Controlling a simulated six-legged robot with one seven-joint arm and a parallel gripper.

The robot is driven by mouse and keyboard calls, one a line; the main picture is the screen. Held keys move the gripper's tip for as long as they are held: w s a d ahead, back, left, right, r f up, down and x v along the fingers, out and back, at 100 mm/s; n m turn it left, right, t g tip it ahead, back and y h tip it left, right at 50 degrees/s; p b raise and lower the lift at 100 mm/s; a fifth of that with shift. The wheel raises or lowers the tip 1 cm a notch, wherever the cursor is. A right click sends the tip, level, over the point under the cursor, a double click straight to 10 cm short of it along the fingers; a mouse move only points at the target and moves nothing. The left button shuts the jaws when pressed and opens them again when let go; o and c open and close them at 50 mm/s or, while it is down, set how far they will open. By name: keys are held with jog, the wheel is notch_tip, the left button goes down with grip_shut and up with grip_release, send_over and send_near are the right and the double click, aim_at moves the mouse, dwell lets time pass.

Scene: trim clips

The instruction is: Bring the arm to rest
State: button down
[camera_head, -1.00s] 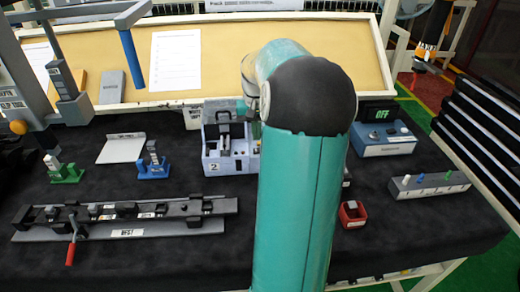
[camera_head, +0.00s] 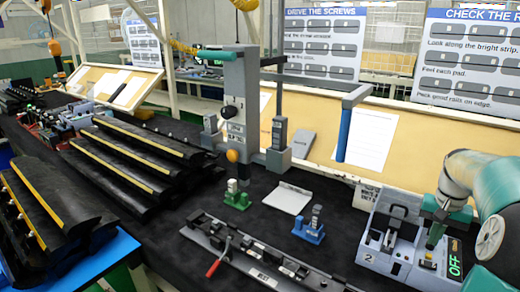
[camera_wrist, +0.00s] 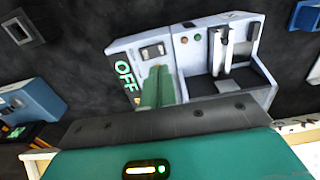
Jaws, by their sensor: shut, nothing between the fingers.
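My teal arm comes in at the right edge of the head view. My gripper (camera_head: 437,234) hangs over the right part of a pale grey-blue station (camera_head: 372,255) marked 2. Its green fingers are shut with nothing between them. In the wrist view the closed green fingers (camera_wrist: 157,88) reach over the same station (camera_wrist: 197,97), beside a green OFF display (camera_wrist: 127,80). The station's dark bay with an upright metal bar lies right of the fingers. I cannot tell whether the fingertips touch the station.
A long black fixture with a red-handled lever (camera_head: 217,258) lies in front. Green (camera_head: 237,197) and blue (camera_head: 310,228) stands and a white plate (camera_head: 287,198) sit behind it. A grey post (camera_head: 241,100) rises mid-table. Black stepped racks (camera_head: 130,155) fill the left. Dark mat between is bare.

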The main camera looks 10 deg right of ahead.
jog(key=w+a+r+n+t+h, duration=0.1)
jog(key=a+r+n, duration=0.15)
jog(key=a, duration=0.95)
jog(key=w+a+r+n+t+h, duration=0.15)
jog(key=a+r, duration=0.25)
jog(key=a, duration=0.8)
jog(key=s+a+f+n+t+y, duration=0.1)
jog(key=s+a+n, duration=0.2)
jog(key=s+a, duration=0.2)
jog(key=s+a+f+n+t+y, duration=0.1)
jog(key=s+a, duration=0.4)
jog(key=a, duration=0.7)
jog(key=shift+a+f+n+t, duration=0.2)
jog(key=shift+n+t, duration=0.35)
jog(key=shift+n, duration=0.35)
jog(key=shift+s+y, duration=0.1)
jog(key=shift+y, duration=0.15)
